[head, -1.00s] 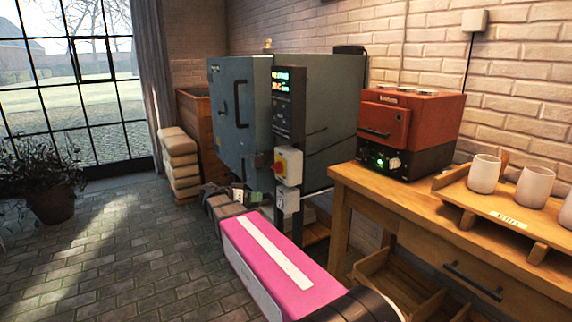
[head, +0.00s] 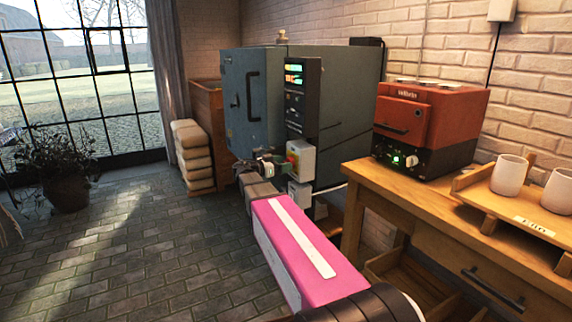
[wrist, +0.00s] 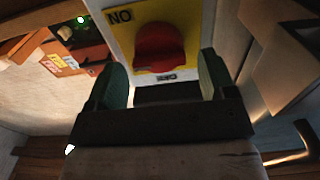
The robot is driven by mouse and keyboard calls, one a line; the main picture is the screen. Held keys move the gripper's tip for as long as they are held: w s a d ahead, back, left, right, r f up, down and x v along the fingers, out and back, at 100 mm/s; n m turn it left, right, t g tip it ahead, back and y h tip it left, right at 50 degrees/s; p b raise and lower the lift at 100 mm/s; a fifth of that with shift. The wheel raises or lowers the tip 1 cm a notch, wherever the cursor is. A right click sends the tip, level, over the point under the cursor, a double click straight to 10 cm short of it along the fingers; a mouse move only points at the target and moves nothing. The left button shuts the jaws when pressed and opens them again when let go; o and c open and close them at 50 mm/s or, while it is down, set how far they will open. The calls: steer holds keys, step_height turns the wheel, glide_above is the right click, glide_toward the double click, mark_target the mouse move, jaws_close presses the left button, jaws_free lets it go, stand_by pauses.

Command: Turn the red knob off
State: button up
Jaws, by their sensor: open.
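The red knob (wrist: 160,48) sits on a yellow plate (wrist: 190,18) marked "NO" in the wrist view. It lies ahead of my gripper, between the two green fingertips in the picture. My gripper (wrist: 163,85) is open, with a finger on each side of the knob; I cannot tell whether either touches it. In the head view my gripper (head: 272,165) is at the white switch box (head: 301,160) on the front of the grey-blue kiln (head: 340,105). There the gripper hides the knob.
A wooden table (head: 400,200) to the right carries a small red oven (head: 425,125) and a wooden rack (head: 520,215) with white cups. Stacked pale blocks (head: 193,155) stand left of the kiln.

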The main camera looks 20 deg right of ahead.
steer(key=shift+w+d, duration=0.15)
steer(key=shift+d, duration=0.75)
steer(key=c, duration=0.9)
